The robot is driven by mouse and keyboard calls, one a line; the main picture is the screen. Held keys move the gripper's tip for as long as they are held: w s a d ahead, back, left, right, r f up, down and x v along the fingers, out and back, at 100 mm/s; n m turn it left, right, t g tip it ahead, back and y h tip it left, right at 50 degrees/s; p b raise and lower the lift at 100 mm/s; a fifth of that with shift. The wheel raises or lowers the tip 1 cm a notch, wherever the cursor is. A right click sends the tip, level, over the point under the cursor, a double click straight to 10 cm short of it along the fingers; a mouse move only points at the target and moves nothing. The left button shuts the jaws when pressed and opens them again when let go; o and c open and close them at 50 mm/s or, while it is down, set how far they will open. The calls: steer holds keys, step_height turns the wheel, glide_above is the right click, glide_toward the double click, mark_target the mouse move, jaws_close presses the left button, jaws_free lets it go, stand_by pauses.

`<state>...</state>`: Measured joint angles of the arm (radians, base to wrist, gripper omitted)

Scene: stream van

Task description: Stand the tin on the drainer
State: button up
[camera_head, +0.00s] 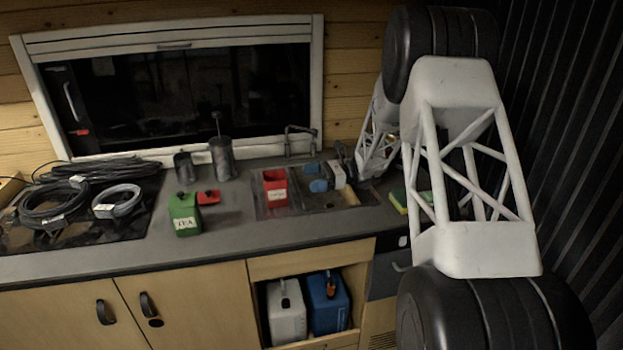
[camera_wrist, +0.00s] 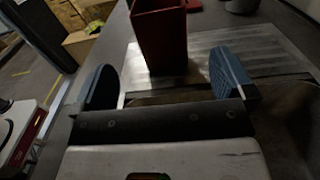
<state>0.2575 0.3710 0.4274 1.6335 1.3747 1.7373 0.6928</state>
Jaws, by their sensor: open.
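The red open-topped tin (camera_head: 276,188) with a white label stands upright on the metal drainer (camera_head: 262,208), left of the sink. In the wrist view the tin (camera_wrist: 160,35) is ahead of my fingers and its base appears to rest on the ribbed drainer (camera_wrist: 255,48). My gripper (camera_head: 316,177) has blue fingertips and is to the right of the tin, low over the sink side. In the wrist view my gripper (camera_wrist: 162,82) is open, with nothing between its fingers and a gap to the tin.
A green tin (camera_head: 185,214) labelled TEA and a red lid (camera_head: 208,197) are on the counter to the left. Two dark canisters (camera_head: 222,158) stand behind. A tap (camera_head: 300,140) rises behind the sink. A sponge (camera_head: 398,201) lies at right. Coiled cables (camera_head: 60,200) cover the hob.

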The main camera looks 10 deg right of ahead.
steer(key=shift+a+r, duration=0.1)
stand_by(0.3)
steer(key=s+a+r+n+g+h, duration=0.1)
steer(key=s+a+r+n+h, duration=0.2)
steer(key=s, duration=0.5)
steer(key=s+a+r+n+h, duration=0.25)
steer(key=s+r, duration=0.25)
steer(key=s, duration=0.3)
steer(key=s+a+r+n+g+h, duration=0.1)
steer(key=s+a+r+n+h, duration=0.2)
steer(key=s, duration=0.6)
steer(key=s+d+r+n+t+h, duration=0.1)
steer(key=s+n+h, duration=0.3)
steer(key=s, duration=0.9)
steer(key=s+d+r+n+t+h, duration=0.2)
steer(key=s+d+n+t+h, duration=0.1)
steer(key=s, duration=1.1)
steer(key=d+n+h, duration=0.1)
steer(key=n+h, duration=0.1)
steer(key=shift+d+t+h, duration=0.15)
steer(key=shift+t+h, duration=0.15)
steer(key=shift+h, duration=0.05)
